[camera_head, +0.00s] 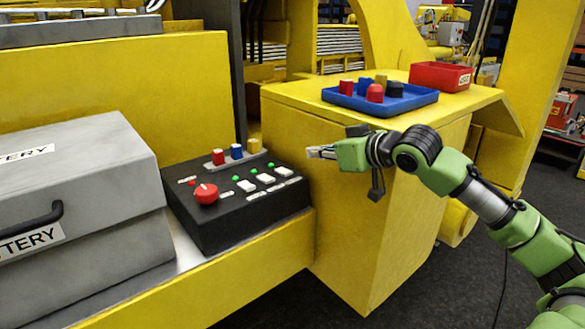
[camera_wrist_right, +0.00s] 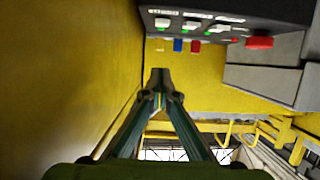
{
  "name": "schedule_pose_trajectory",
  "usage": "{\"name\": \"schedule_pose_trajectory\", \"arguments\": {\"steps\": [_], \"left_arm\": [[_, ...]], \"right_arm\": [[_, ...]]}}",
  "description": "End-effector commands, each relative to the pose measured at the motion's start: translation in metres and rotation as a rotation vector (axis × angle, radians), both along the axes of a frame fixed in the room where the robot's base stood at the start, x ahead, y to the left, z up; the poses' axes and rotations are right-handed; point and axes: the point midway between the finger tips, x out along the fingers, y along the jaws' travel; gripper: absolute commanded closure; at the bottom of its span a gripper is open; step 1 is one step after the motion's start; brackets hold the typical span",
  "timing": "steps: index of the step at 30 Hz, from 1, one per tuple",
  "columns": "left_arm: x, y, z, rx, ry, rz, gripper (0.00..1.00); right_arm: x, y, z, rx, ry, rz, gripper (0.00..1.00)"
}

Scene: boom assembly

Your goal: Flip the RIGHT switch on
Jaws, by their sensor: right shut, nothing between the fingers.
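The black control box (camera_head: 240,207) has a red knob (camera_head: 205,194) and a row of white switches, each with a small green light behind it. The right switch (camera_head: 284,171) is the one farthest from the knob. In the wrist view, which sees the box upside down, it is at the left of the row (camera_wrist_right: 162,22). Whether it is on or off is too small to tell. My right gripper (camera_head: 318,153) is shut and empty, to the right of the box and apart from it. It also shows in the wrist view (camera_wrist_right: 158,78). My left gripper is not in view.
Red, blue and yellow blocks (camera_head: 236,152) stand behind the box. A grey battery case (camera_head: 75,190) is at its left. A blue tray (camera_head: 420,101) and a red bin (camera_head: 440,75) sit on the yellow ledge (camera_head: 290,95). A yellow wall (camera_wrist_right: 60,70) runs close beside the right gripper.

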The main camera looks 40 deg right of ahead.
Motion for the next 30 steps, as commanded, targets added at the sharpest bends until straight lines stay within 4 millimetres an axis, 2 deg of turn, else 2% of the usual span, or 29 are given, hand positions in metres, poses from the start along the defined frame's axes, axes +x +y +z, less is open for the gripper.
{"name": "schedule_pose_trajectory", "arguments": {"steps": [8,14,23,30], "left_arm": [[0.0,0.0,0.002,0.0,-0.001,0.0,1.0],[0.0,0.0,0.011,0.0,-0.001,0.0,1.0],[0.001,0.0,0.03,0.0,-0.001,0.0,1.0],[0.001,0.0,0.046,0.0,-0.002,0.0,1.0]], "right_arm": [[0.002,0.0,0.0,0.001,0.0,-0.001,1.0],[0.013,0.0,-0.002,0.003,-0.001,-0.002,1.0],[0.042,0.003,-0.012,0.006,-0.003,-0.001,1.0],[0.073,0.007,-0.024,0.004,-0.002,0.001,1.0]]}}
